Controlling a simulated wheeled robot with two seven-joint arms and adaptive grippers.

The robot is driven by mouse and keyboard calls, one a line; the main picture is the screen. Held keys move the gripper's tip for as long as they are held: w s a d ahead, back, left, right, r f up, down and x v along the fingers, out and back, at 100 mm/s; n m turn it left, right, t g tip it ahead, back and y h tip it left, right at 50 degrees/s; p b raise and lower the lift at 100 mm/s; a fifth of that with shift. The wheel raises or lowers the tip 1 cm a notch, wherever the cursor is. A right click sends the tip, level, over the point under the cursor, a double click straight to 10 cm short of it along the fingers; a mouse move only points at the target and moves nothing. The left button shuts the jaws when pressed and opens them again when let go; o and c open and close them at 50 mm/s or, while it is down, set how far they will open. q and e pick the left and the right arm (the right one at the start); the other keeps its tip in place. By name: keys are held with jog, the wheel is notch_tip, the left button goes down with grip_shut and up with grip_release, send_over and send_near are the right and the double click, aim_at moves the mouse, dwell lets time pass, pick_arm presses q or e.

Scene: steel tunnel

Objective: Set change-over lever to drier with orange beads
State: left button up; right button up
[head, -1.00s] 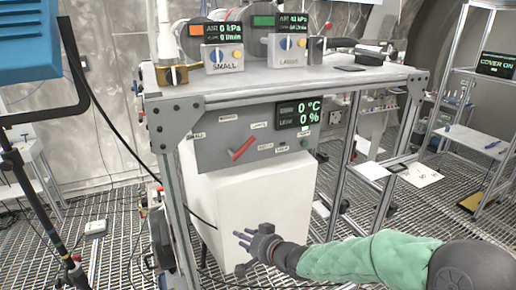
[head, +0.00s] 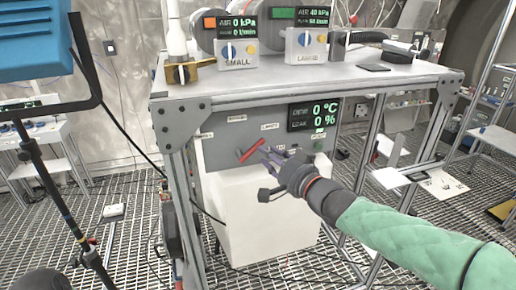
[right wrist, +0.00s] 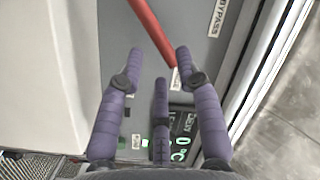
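The red change-over lever (head: 252,150) is on the grey front panel (head: 220,151), slanting up to the right. In the right wrist view the red lever (right wrist: 150,30) comes in from the top, and its end lies between two purple fingertips. I cannot tell whether they touch it. My right gripper (head: 268,156) is open, with its fingers spread close to the panel; it also shows in the right wrist view (right wrist: 160,60). On top of the bench, two cylinders behind the control boxes show an orange window (head: 209,22) and a green window (head: 283,13).
A display (head: 313,115) reads 0 °C and 0 % on the panel. Boxes labelled SMALL (head: 238,52) and LARGE (head: 306,44) stand on the bench. A white block (head: 262,215) sits below the panel. A blue box on a black stand (head: 35,40) is at the left.

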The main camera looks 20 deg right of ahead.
jog(key=x, duration=0.5)
jog(key=shift+w+a, duration=0.15)
jog(key=shift+w, duration=0.2)
grip_shut()
